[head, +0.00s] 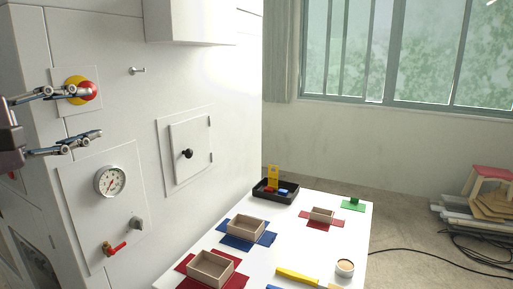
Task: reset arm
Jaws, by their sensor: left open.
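My left gripper (92,114) comes in from the left edge in the head view. Its two fingers are spread wide apart and nothing is between them. The upper finger points towards the red and yellow button (86,91) on the white machine; I cannot tell whether it touches it. The lower finger is above the round gauge (111,181). My right gripper is not in view.
The white machine (100,40) has a small door (190,150) with a black knob and a red-handled valve (115,248). The white table (300,240) holds open boxes (246,228) on coloured blanks and a black tray (262,195).

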